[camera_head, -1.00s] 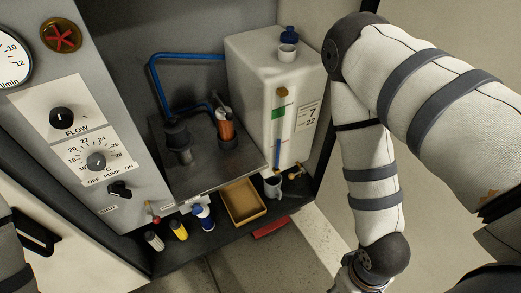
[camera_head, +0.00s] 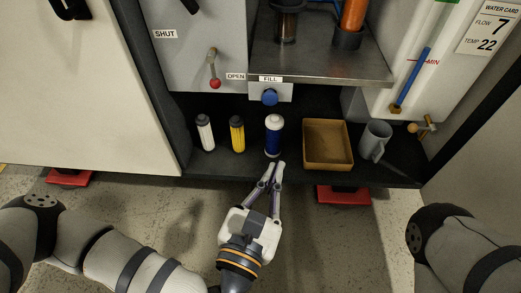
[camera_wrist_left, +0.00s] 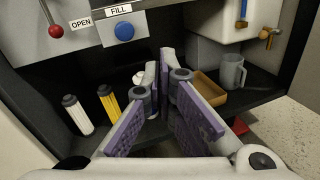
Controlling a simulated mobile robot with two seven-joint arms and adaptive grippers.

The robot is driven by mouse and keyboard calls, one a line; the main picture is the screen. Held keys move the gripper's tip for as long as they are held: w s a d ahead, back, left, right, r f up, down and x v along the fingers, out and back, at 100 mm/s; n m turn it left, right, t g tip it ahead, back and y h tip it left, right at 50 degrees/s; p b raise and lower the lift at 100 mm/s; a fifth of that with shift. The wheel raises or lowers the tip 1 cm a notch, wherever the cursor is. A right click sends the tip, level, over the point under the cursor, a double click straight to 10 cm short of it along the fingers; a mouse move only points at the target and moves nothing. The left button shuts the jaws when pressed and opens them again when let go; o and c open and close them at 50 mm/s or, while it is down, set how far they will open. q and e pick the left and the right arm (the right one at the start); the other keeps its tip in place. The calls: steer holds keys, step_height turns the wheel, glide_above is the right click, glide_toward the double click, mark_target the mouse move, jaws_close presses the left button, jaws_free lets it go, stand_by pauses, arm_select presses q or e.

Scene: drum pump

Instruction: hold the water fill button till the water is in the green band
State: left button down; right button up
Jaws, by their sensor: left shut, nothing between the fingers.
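The blue fill button (camera_head: 270,97) sits on a plate under the FILL label; it also shows in the left wrist view (camera_wrist_left: 124,31). My left gripper (camera_head: 279,166) is shut and empty, below the button in the picture and apart from it, at the shelf's front edge. Its purple-padded fingers (camera_wrist_left: 160,75) also show in the wrist view. The white water tank (camera_head: 390,65) has a blue water column (camera_head: 412,80) whose top is slightly above the red MIN line. The green band (camera_head: 446,2) is only partly seen at the top edge, above the column. My right gripper is out of view.
A tan tray (camera_head: 328,163), a grey mug (camera_head: 375,140) and a brass tap (camera_head: 423,128) are to the right. A red-knobbed lever (camera_head: 214,82) hangs left of the button.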

mark_target(271, 101)
arm_select(q)
steer(key=w+a+n+y, duration=0.1)
steer(key=w+a+n+t+y, duration=0.1)
steer(key=a+n, duration=0.1)
steer(key=shift+a+n+t+y+b, duration=0.15)
steer(key=shift+n+t+y+b, duration=0.15)
steer(key=shift+b, duration=0.05)
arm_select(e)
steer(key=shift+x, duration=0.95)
arm_select(q)
steer(key=shift+w, duration=0.1)
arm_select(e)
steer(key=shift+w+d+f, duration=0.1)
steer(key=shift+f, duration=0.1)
